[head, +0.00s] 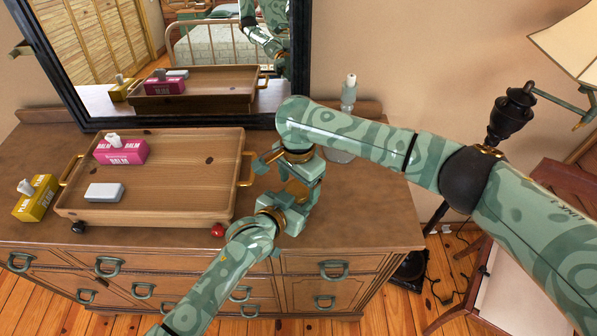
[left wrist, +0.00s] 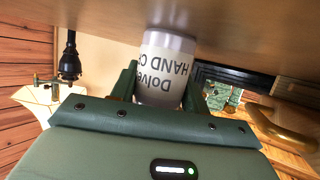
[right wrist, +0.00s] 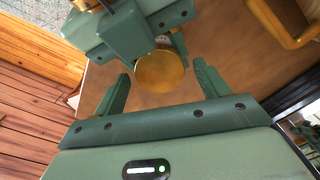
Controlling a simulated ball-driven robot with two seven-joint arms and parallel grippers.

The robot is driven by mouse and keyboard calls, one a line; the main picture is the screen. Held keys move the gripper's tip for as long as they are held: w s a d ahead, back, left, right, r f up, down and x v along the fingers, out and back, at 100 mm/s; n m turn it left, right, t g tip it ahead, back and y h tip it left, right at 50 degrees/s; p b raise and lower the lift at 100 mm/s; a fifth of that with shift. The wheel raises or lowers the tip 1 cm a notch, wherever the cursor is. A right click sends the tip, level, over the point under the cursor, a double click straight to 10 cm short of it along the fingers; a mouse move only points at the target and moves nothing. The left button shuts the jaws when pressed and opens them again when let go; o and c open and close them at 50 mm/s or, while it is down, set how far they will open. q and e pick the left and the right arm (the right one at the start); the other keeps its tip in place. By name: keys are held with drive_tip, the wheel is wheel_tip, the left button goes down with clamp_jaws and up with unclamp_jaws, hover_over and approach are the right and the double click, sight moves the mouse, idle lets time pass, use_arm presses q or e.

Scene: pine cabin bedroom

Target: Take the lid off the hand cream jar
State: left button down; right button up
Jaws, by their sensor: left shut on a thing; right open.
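The hand cream jar (left wrist: 164,72) shows in the left wrist view, pale with dark lettering, its grey end at the dresser top. My left gripper (head: 288,217) is shut around its sides. In the right wrist view the jar's round gold lid (right wrist: 160,74) faces my camera, with the left gripper (right wrist: 135,30) beside it. My right gripper (head: 297,183) points down over the lid; in its wrist view the open fingers stand either side of the lid with gaps. I cannot tell whether they are level with it. In the head view the grippers hide the jar.
A wooden tray (head: 150,207) with brass handles fills the dresser's left, holding a pink tissue box (head: 120,151) and a grey-white block (head: 104,193). A yellow tissue box (head: 36,198) is left of it. A pump bottle (head: 348,92) stands behind my right arm. The dresser top (head: 370,215) is clear at right.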

drive_tip(key=shift+f, duration=0.2)
drive_tip(key=c, duration=1)
drive_tip(key=n, duration=0.6)
drive_tip(key=shift+n, duration=0.4)
drive_tip(key=shift+c, duration=0.3)
drive_tip(key=o, duration=1.1)
drive_tip(key=shift+c, duration=0.2)
